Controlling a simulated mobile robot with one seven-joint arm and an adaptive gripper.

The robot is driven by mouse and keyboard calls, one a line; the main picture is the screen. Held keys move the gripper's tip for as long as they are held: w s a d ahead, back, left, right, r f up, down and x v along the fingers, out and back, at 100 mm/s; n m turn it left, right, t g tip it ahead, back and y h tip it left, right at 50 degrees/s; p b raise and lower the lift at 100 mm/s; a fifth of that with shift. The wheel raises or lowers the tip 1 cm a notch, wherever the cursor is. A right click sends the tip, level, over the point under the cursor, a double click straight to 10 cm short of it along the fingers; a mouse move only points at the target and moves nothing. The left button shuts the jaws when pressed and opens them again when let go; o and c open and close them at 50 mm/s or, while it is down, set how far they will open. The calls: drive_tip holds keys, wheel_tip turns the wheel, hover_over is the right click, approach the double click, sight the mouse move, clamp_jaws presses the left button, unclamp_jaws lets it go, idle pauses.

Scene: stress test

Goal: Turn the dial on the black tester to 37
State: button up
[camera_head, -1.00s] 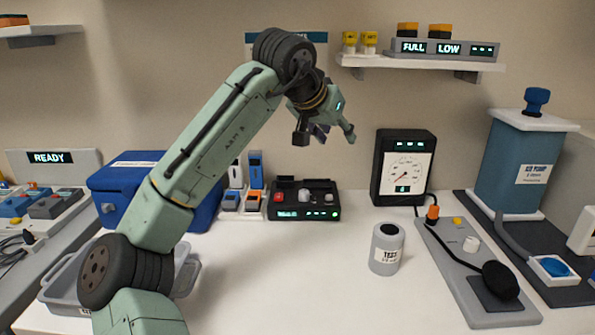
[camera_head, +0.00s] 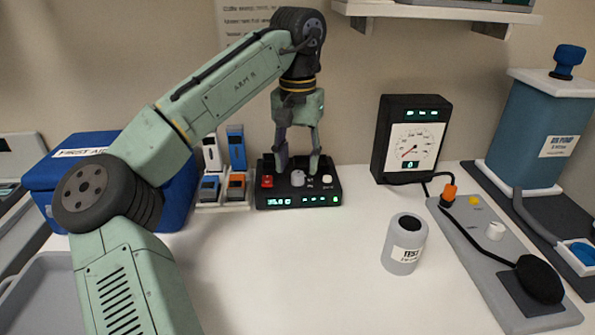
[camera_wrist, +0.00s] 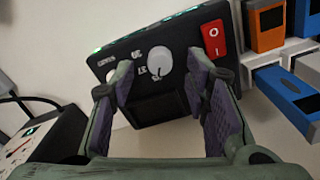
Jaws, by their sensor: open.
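The black tester (camera_head: 325,188) stands at the back of the white table, with a lit display that seems to read 35.0 C. Its white dial (camera_head: 298,178) sits on the top face beside a red switch (camera_head: 267,181). In the wrist view the dial (camera_wrist: 160,60) has small numbers around it, among them what looks like 37; its exact pointing is unclear. My gripper (camera_head: 299,166) points down over the tester, open and empty. In the wrist view its fingers (camera_wrist: 163,88) stand apart either side of the dial, and I see no contact.
A black gauge (camera_head: 411,140) stands right of the tester. Blue and orange devices (camera_head: 236,187) and a blue first aid box (camera_head: 75,160) are on the left. A grey test can (camera_head: 405,245) stands in front. The table's middle is clear.

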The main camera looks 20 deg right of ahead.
sight(298, 178)
drive_tip(key=shift+f, duration=1.45)
drive_tip(key=shift+c, duration=0.3)
clamp_jaws()
